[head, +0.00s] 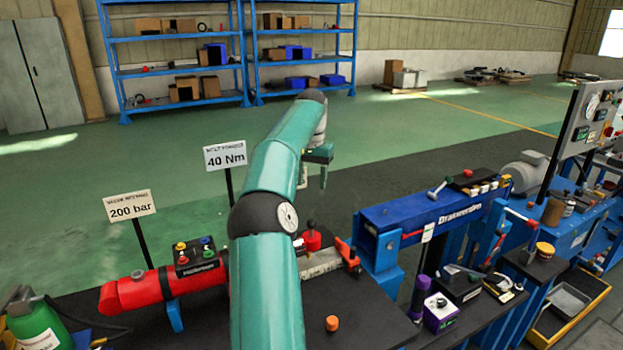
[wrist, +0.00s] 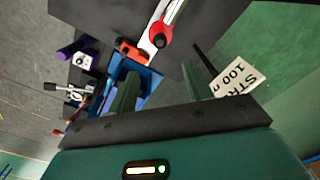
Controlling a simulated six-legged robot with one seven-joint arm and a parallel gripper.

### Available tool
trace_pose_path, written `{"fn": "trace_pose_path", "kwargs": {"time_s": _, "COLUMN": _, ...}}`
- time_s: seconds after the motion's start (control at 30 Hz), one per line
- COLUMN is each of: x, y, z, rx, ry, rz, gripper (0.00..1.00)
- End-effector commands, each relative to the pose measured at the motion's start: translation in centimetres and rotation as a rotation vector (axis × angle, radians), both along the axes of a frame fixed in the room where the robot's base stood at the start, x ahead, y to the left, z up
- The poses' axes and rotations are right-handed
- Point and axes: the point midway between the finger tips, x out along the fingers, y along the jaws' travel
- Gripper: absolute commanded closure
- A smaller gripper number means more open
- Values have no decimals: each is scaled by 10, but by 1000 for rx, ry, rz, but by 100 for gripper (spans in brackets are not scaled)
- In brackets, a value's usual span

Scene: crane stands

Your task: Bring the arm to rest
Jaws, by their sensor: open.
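My green arm reaches up from the bottom middle of the head view and bends at a dark joint, with its far end raised in front of the blue shelves. My gripper (head: 321,168) hangs at that far end, in the air beyond the black bench. In the wrist view my gripper (wrist: 157,88) shows its green fingers apart, with nothing held between them. The bench with its red and blue equipment shows past the fingers.
A red cylinder (head: 140,291) and a blue press beam (head: 430,213) stand on the bench. Signs reading 200 bar (head: 130,205) and 40 Nm (head: 225,155) rise on posts left of my arm. Blue shelves (head: 175,60) stand far back. Green floor between is clear.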

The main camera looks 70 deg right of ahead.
Motion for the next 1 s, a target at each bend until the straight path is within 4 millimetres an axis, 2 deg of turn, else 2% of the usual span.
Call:
{"fn": "trace_pose_path", "kwargs": {"time_s": 0.67, "x": 4, "y": 4, "z": 4, "rx": -4, "ry": -9, "rz": 7, "gripper": 50}}
{"fn": "trace_pose_path", "kwargs": {"time_s": 0.77, "x": 17, "y": 18, "z": 15, "rx": -13, "ry": -38, "rz": 31, "gripper": 50}}
{"fn": "trace_pose_path", "kwargs": {"time_s": 0.83, "x": 32, "y": 34, "z": 25, "rx": -22, "ry": -70, "rz": 62, "gripper": 50}}
{"fn": "trace_pose_path", "kwargs": {"time_s": 1.0, "x": 76, "y": 95, "z": 48, "rx": -39, "ry": -154, "rz": 175, "gripper": 50}}
